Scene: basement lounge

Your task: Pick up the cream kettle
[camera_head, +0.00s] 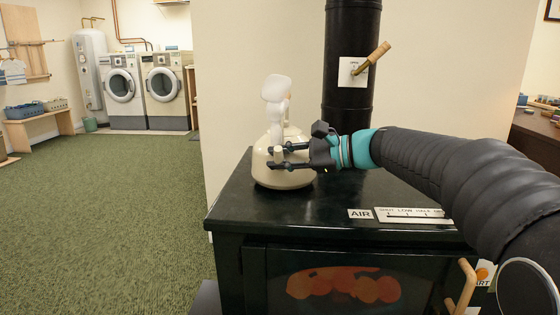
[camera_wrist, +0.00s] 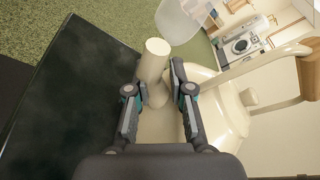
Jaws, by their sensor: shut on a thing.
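The cream kettle (camera_head: 283,176) stands upright on the black stove top (camera_head: 330,205), near its back left corner; its base appears to rest on the surface. My gripper (camera_head: 279,157) reaches in from the right with its fingers at the kettle's spout. In the wrist view, my gripper (camera_wrist: 158,80) has one finger on each side of the short cream spout (camera_wrist: 153,58) and is shut on it. The kettle's body (camera_wrist: 228,105), lid knob and wooden handle grip (camera_wrist: 310,72) lie to the right there. The lower spout is partly hidden by the fingers.
White steam-like puffs (camera_head: 274,88) hang above the spout. A black flue pipe (camera_head: 350,70) with a wooden-handled lever (camera_head: 372,58) rises behind the stove. A glowing window (camera_head: 345,284) is in its front. Green carpet (camera_head: 110,215) lies open to the left.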

